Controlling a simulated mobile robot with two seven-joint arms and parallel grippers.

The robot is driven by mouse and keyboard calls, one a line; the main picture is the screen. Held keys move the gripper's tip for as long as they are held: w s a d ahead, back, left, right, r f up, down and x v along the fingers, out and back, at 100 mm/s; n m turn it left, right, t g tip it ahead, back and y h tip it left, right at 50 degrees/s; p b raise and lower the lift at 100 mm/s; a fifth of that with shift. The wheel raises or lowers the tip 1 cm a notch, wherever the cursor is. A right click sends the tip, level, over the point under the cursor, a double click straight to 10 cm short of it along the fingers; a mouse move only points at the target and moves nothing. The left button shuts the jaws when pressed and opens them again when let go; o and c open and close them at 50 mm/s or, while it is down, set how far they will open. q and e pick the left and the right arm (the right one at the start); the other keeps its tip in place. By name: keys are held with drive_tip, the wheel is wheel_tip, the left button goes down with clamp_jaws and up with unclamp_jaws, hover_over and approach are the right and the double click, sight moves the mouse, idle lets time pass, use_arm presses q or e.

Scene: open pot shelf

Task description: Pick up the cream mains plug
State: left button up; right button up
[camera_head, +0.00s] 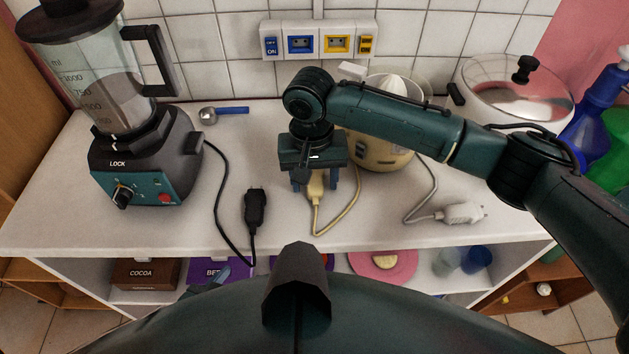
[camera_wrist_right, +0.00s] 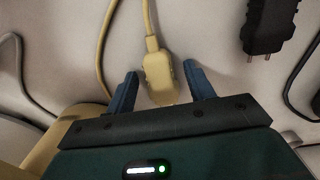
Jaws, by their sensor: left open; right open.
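The cream mains plug (camera_head: 316,186) lies on the white counter with its cord curving to the right, in front of the cream citrus juicer (camera_head: 385,150). In the right wrist view the plug (camera_wrist_right: 159,75) sits between the two blue fingers, with a visible gap on each side. My right gripper (camera_head: 314,185) is open and points down around the plug; it also shows in the right wrist view (camera_wrist_right: 160,88). The gripper body partly hides the plug in the head view. My left gripper is not in view.
A black plug (camera_head: 255,208) from the blender (camera_head: 135,150) lies left of the cream plug. A white plug (camera_head: 461,213) lies to the right. A socket strip (camera_head: 319,40) is on the tiled wall. A scoop (camera_head: 222,113) lies at the back left.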

sight(314, 181)
clamp_jaws()
idle(0.6)
drive_tip(key=shift+r, duration=0.1)
wheel_tip(314, 181, up, 10)
idle(0.4)
